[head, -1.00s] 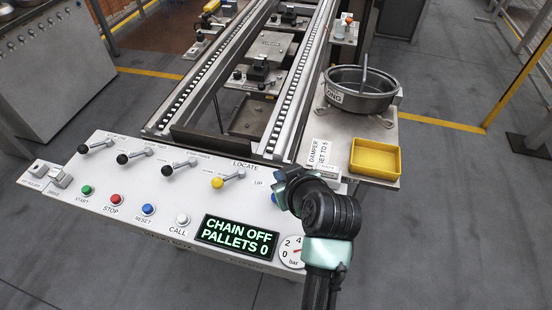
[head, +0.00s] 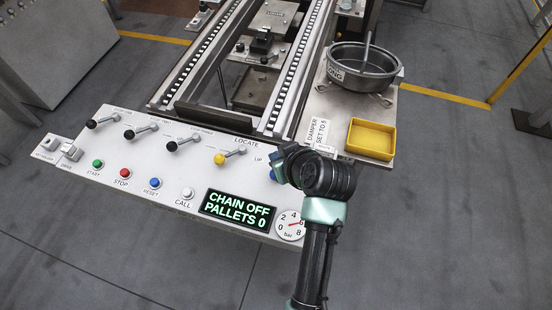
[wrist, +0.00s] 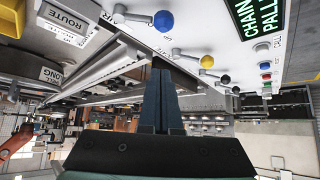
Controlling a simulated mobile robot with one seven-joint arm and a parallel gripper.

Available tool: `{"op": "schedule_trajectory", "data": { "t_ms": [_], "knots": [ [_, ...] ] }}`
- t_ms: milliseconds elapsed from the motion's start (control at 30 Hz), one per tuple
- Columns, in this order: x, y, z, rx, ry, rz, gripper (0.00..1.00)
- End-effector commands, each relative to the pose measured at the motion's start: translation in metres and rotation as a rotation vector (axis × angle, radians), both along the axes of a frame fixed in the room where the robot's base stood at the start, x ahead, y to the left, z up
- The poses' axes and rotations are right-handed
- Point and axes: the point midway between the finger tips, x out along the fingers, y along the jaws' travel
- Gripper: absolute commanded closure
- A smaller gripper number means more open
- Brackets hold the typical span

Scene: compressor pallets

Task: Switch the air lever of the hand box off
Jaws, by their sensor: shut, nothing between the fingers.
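The hand box (head: 110,172) is a sloped white panel with a row of levers. The lever with the blue knob (head: 273,175) is at its right end, mostly hidden by my gripper (head: 283,160) in the head view. In the wrist view the blue knob (wrist: 163,21) stands clear, on a short metal lever beside a partly readable label that seems to say AIR. My gripper (wrist: 161,72) is shut and empty, its fingertips apart from the blue knob in that picture. Its fingertips are hard to see in the head view.
A yellow-knobbed lever (head: 220,159) and several black-knobbed levers stand left of it. A display (head: 237,207) reads CHAIN OFF, PALLETS 0, beside a pressure gauge (head: 290,226). A yellow tray (head: 371,139) and a round pan (head: 362,75) stand behind my arm.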

Motion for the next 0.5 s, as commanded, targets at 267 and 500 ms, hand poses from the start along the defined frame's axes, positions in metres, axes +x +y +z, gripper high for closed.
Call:
{"op": "schedule_trajectory", "data": {
  "t_ms": [267, 500],
  "knots": [
    [0.029, 0.014, -0.035, -0.001, 0.002, 0.002, 1.00],
    [0.052, 0.026, -0.063, -0.002, 0.000, 0.003, 1.00]
  ]
}}
